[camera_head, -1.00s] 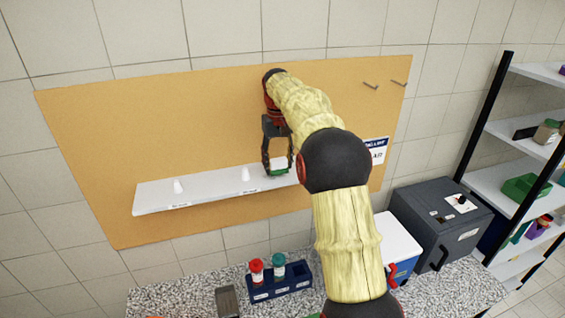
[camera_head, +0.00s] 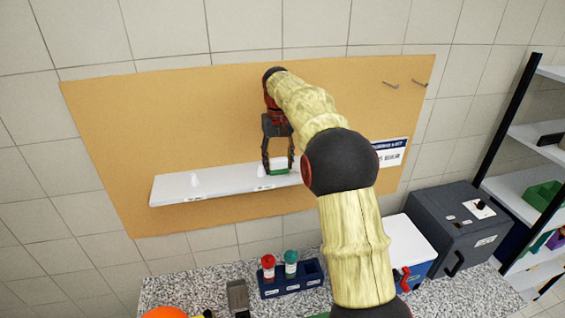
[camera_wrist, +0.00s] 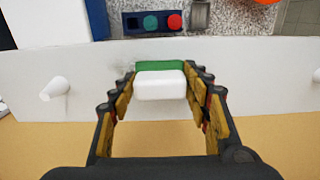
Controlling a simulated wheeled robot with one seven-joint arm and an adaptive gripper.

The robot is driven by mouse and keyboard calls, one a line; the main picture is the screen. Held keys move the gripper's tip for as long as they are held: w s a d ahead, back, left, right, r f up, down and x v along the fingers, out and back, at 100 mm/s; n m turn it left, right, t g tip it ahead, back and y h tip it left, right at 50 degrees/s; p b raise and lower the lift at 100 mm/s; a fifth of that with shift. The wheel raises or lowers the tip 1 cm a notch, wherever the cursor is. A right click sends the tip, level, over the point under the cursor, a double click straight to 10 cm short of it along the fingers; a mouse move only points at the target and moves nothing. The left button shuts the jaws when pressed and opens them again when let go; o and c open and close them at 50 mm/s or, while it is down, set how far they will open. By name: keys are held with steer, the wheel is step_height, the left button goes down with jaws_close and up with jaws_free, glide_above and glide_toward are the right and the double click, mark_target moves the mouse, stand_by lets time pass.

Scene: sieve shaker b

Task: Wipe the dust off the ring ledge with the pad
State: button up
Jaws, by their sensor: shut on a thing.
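The white ledge (camera_head: 225,185) runs along the orange board and also fills the middle of the wrist view (camera_wrist: 270,60). Small white pegs stand on it: one at the left (camera_head: 195,180), one (camera_head: 261,170) just left of my gripper. My gripper (camera_head: 279,167) is shut on a white and green pad (camera_wrist: 160,84), with a finger on each side. The pad is down at the ledge; whether it touches is unclear. A faint grey smudge (camera_wrist: 122,74) shows beside the pad in the wrist view. My arm hides the ledge's right end.
Below is a speckled bench with a blue rack (camera_head: 291,282) holding red-capped and green-capped bottles, and a grey block (camera_head: 238,298). A white-and-blue box (camera_head: 402,243) and a dark machine (camera_head: 462,225) stand right.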

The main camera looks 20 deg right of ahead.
steer(key=shift+a, duration=0.1)
steer(key=shift+a+r, duration=0.15)
steer(key=shift+r, duration=2.9)
steer(key=shift+r, duration=1.5)
steer(key=shift+f, duration=0.15)
steer(key=shift+f+b, duration=2.4)
steer(key=shift+f, duration=1.7)
steer(key=shift+f, duration=0.15)
